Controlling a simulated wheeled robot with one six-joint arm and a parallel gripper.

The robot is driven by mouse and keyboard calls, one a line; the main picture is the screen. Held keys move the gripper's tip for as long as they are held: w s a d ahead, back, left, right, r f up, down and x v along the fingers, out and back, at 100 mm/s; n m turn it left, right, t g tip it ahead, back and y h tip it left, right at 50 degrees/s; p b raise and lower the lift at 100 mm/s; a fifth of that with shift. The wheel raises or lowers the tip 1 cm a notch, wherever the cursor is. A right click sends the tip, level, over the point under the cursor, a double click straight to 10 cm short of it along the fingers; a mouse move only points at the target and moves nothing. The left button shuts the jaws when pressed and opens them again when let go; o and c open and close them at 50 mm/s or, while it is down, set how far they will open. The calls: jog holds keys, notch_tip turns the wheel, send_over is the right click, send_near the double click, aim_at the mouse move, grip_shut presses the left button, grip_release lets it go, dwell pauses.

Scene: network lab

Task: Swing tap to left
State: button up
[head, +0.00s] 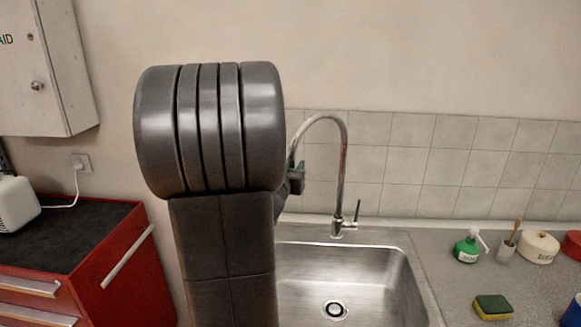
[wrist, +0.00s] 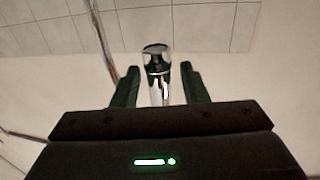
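The tap (head: 340,165) is a tall chrome gooseneck at the back of the steel sink (head: 424,300). Its spout curves over to the left, and its end is mostly hidden behind my arm in the head view. In the wrist view the spout end (wrist: 157,80) stands between the two dark green fingers of my gripper (wrist: 160,84). A gap shows on each side of the spout, so the fingers are open around it. In the head view only a small part of my gripper (head: 297,180) shows beside the spout, next to my dark arm.
Right of the sink, a green soap bottle (head: 468,247), a brush holder (head: 506,250), a cream sugar pot (head: 538,247) and a sponge (head: 493,306) stand on the counter. A red cabinet (head: 130,275) is at the left. The tiled wall (head: 440,160) is close behind the tap.

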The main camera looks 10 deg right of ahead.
jog(key=b+v, duration=0.1)
jog(key=v, duration=1.2)
jog(key=shift+s, duration=0.25)
jog(key=shift+a, duration=0.1)
jog(key=p+x, duration=0.1)
jog(key=x, duration=1.3)
jog(key=shift+s, duration=0.1)
jog(key=shift+r, duration=0.1)
